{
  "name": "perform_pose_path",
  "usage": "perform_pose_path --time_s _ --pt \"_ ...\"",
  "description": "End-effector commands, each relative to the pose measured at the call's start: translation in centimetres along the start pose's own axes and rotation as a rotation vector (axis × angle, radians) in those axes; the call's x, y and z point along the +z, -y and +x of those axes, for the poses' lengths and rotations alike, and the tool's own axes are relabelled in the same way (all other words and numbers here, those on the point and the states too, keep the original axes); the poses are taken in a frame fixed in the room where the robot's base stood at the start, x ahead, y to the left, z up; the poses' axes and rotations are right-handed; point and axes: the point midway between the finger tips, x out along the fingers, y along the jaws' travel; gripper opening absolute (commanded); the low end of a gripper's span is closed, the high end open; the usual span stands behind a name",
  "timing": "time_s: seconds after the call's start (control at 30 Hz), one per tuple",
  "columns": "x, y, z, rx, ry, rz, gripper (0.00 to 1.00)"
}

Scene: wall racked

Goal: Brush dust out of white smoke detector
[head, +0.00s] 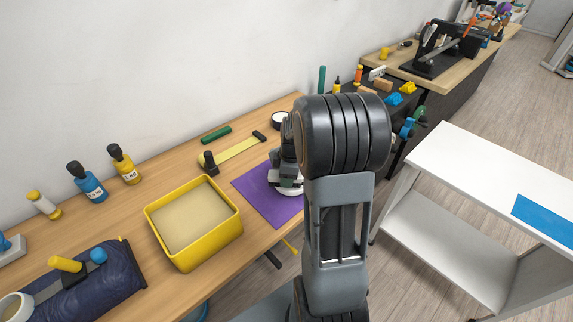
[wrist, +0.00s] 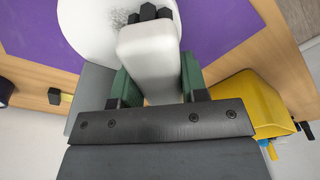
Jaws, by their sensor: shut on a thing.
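The white smoke detector (wrist: 88,30) lies on a purple mat (wrist: 215,25), with grey dust specks on its face near the bristles. In the head view the detector (head: 289,190) is partly hidden by my arm. My gripper (wrist: 156,84) has green fingers and is shut on a white block-like brush (wrist: 148,52) with black bristle tufts at its far end. The brush overlaps the detector in the wrist view; whether the bristles touch it I cannot tell. In the head view my gripper (head: 286,168) is above the mat (head: 255,194), largely hidden by my arm.
A yellow bin (head: 213,242) with tan filling stands left of the mat. Behind are a green cylinder (head: 216,135) and a yellow strip (head: 232,150) with black ends. Yellow (head: 124,165) and blue (head: 87,183) bottles stand farther left. A white shelf unit (head: 455,170) stands right.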

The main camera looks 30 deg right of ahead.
Motion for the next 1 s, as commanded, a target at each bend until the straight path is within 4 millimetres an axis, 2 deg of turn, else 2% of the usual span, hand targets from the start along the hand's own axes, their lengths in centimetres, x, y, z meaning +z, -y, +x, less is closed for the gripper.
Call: perform_pose_path --time_s 0.07,0.13,0.8,1.0 --pt "0.3 0.0 1.6 -0.002 0.000 0.002 0.21" --pt "0.6 -0.5 1.1 0.001 -0.001 0.001 0.18" --pt "4.5 -3.9 0.7 -0.002 0.000 -0.016 0.18" --pt "3.2 -2.8 1.2 0.000 0.000 -0.016 0.18"
